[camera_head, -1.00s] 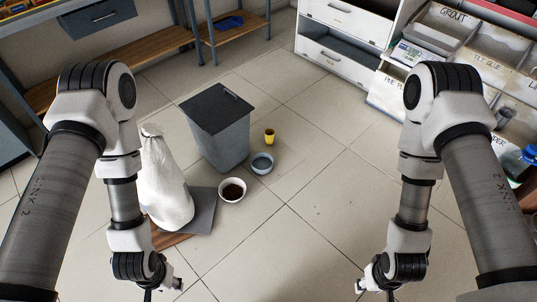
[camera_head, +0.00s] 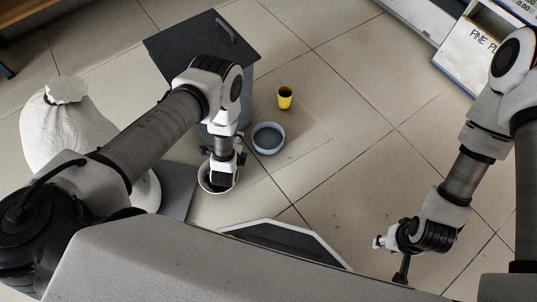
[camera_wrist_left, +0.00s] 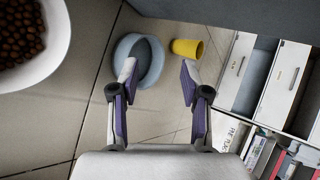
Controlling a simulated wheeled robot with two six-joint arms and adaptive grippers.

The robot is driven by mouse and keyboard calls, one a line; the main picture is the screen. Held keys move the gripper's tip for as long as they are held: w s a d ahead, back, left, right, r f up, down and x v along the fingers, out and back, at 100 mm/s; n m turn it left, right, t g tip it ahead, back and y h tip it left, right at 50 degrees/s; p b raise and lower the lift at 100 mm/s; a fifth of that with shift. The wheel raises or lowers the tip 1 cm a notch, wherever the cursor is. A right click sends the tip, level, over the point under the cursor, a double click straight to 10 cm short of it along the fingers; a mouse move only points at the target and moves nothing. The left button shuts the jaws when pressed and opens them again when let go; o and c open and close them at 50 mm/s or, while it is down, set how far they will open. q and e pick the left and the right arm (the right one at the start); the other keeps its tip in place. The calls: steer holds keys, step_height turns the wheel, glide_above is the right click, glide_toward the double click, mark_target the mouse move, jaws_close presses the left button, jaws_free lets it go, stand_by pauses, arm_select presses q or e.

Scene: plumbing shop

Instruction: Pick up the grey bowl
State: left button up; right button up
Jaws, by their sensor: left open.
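The grey bowl (camera_head: 267,149) stands on the tiled floor, right of the dark-lidded bin and just below the yellow cup. My left gripper (camera_head: 223,158) is left of the grey bowl, over the white bowl of brown pellets, and apart from the grey bowl. In the left wrist view the grey bowl (camera_wrist_left: 151,63) shows beyond the open, empty fingers (camera_wrist_left: 159,82), partly hidden by the left-hand one. My right gripper (camera_head: 390,256) is off to the right, over bare floor, with its fingers spread and nothing between them.
A yellow cup (camera_head: 285,98) stands close to the grey bowl. The bin (camera_head: 185,45) rises behind my left arm. The white bowl (camera_head: 205,186) is partly hidden by my left gripper. A white sack (camera_head: 70,135) stands at left.

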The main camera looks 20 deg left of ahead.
arm_select(q)
steer(key=w+f+m+t+b, duration=0.1)
steer(key=f+m+b, duration=0.1)
steer(key=f, duration=0.2)
steer(key=w+d+f+m+t+b, duration=0.1)
steer(key=f+m+b, duration=0.1)
steer(key=f, duration=0.3)
steer(key=w+d+f+m+t+b, duration=0.1)
steer(key=w+f+m+b, duration=0.1)
steer(key=f+b, duration=0.2)
steer(key=shift+f+y, duration=0.2)
steer(key=shift+y, duration=0.2)
steer(key=shift+w+f+m+t+b, duration=0.2)
steer(key=shift+f+m+t+b, duration=0.1)
steer(key=shift+t+b, duration=0.15)
steer(key=b+x, duration=0.4)
steer(key=x, duration=0.3)
steer(key=shift+w+a+r, duration=0.1)
steer(key=shift+w, duration=0.1)
steer(key=shift+w+r, duration=0.1)
steer(key=shift+w, duration=0.05)
steer(key=shift+r, duration=0.1)
steer(key=shift+c, duration=0.3)
arm_select(e)
step_height(320, 180, down, 18)
steer(key=shift+w+r, duration=0.25)
steer(key=shift+w, duration=0.1)
arm_select(q)
jaws_close()
